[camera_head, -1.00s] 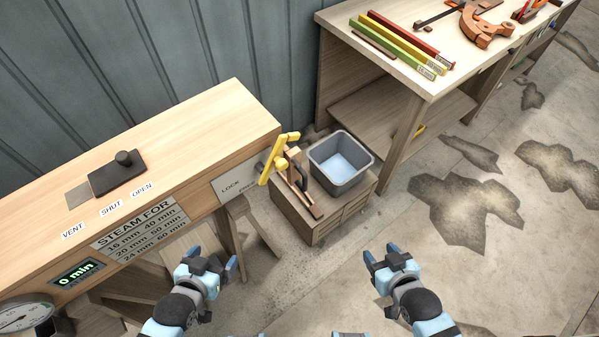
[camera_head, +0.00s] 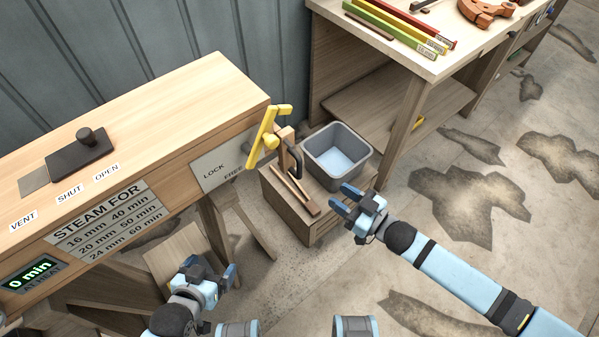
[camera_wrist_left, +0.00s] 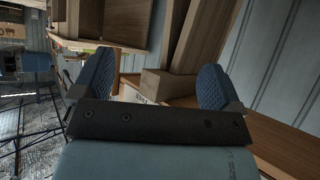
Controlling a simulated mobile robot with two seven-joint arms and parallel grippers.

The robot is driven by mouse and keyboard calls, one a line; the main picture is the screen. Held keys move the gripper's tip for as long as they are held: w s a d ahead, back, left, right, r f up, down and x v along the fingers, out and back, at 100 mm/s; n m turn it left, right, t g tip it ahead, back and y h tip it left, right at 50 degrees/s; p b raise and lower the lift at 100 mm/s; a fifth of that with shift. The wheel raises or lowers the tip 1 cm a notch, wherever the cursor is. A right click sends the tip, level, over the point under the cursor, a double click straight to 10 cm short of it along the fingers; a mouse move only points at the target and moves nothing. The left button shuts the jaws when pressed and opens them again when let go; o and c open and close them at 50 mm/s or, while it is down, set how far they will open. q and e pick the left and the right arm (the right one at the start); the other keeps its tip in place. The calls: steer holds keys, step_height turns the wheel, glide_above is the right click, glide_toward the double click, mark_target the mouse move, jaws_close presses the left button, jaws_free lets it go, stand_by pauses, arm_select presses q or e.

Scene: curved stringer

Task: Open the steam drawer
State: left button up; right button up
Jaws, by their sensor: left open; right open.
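The wooden steam box (camera_head: 150,115) fills the left of the head view, with a "STEAM FOR" time chart (camera_head: 110,218) on its front. A yellow handle (camera_head: 262,137) stands at its right end, beside a plate marked LOCK and FREE (camera_head: 222,166). No open drawer shows on the box. My left gripper (camera_head: 211,274) is open and empty, low in front of the box. In the left wrist view its two fingers (camera_wrist_left: 155,88) stand wide apart with nothing between them. My right gripper (camera_head: 343,200) is open and empty, just right of the low wooden crate, apart from the yellow handle.
A dark vent slider with a knob (camera_head: 80,150) sits on the box top. A grey bin (camera_head: 338,157) and wooden tools stand on the low crate (camera_head: 283,207). A workbench (camera_head: 440,62) with coloured strips is at upper right.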

mark_target(300, 177)
steer(key=x, duration=1.3)
steer(key=shift+w+a+r, duration=0.1)
steer(key=shift+a, duration=0.1)
jaws_close()
